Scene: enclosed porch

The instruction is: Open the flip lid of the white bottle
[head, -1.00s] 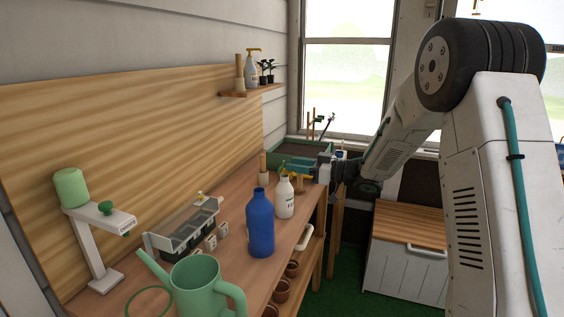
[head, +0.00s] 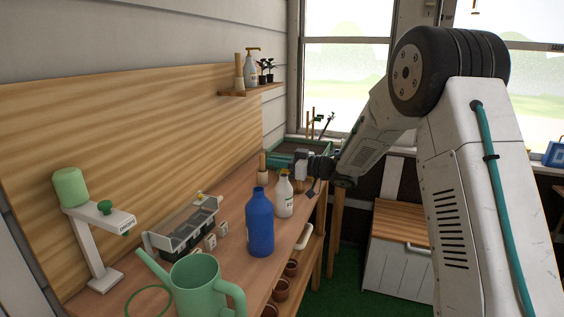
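The white bottle (head: 284,198) stands upright on the wooden bench, just right of and behind a taller blue bottle (head: 260,222). Dark print shows on its front. Its top is small and partly crowded by my gripper, so I cannot make out the state of the lid. My gripper (head: 292,163) reaches in from the right, at or just above and behind the bottle's top. Its fingers are too small and overlapped to tell whether they are apart or touching the lid.
A green watering can (head: 200,289) stands at the front. A greenhouse-like tray (head: 187,229) and a stand with a green container (head: 70,188) are on the left. A green planter box (head: 300,147) lies behind my gripper. Shelf pots (head: 281,289) sit below the bench.

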